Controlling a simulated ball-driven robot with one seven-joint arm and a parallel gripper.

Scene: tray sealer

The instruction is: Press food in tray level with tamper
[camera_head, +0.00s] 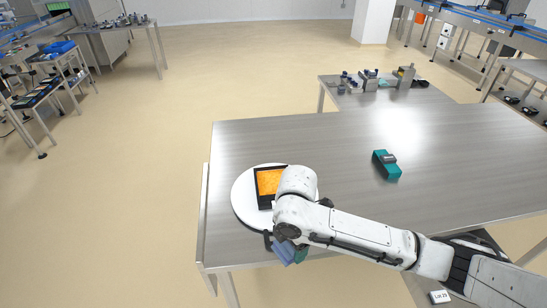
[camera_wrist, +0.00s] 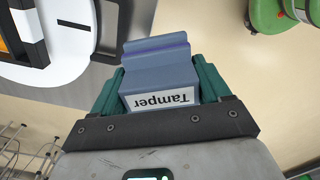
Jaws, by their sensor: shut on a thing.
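The black tray (camera_head: 257,202) of orange food (camera_head: 268,181) sits on a white round plate (camera_head: 241,206) near the table's left end. My arm hides the tray's right side. In the wrist view only a sliver of the food (camera_wrist: 3,44) shows at the left edge, beside the white plate (camera_wrist: 75,55). My gripper (camera_wrist: 160,90) is shut on the blue-grey tamper (camera_wrist: 158,68), its "Tamper" label facing the wrist camera. In the head view the tamper (camera_head: 283,252) hangs at the table's front edge, nearer me than the tray and apart from it.
A teal block with a grey top (camera_head: 386,166) lies on the table (camera_head: 320,145) to the right. The table between it and the plate is clear. A smaller table behind (camera_head: 440,98) holds several small devices. A shelf and conveyors stand farther off.

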